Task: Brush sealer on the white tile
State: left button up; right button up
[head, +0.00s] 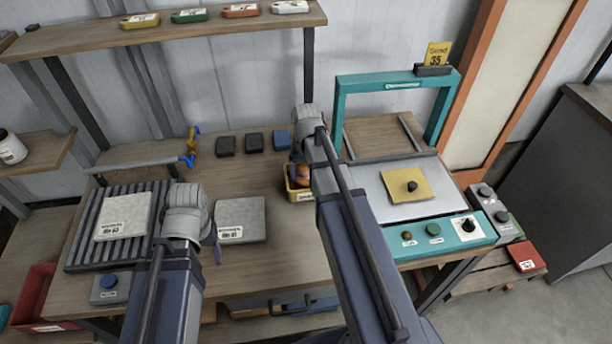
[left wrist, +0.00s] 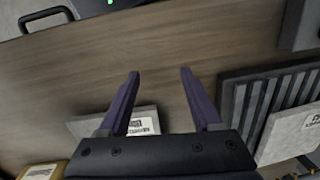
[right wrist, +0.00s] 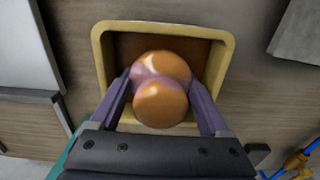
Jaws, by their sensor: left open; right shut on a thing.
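My right gripper (right wrist: 160,88) is shut on a glossy orange-brown rounded tool (right wrist: 162,104), held in or just over a yellow tray (right wrist: 104,52). In the head view the tool (head: 301,172) and tray (head: 303,196) show beside my right arm; whether the tool has bristles is hidden. One pale tile (head: 241,219) with a label lies on the table right of my left gripper. Another pale labelled tile (head: 122,217) lies on a dark ribbed rack (head: 75,240). My left gripper (left wrist: 157,75) is open and empty above the table, between the two tiles.
A teal-framed machine (head: 460,240) with a yellow sheet (head: 406,184) stands at the right. Several small blocks (head: 254,142) line the table's back. A blue-button box (head: 110,287) is at the front left.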

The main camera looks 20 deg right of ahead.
jog(key=shift+r+p, duration=5.1)
jog(key=shift+r, duration=0.15)
jog(key=shift+f, duration=0.1)
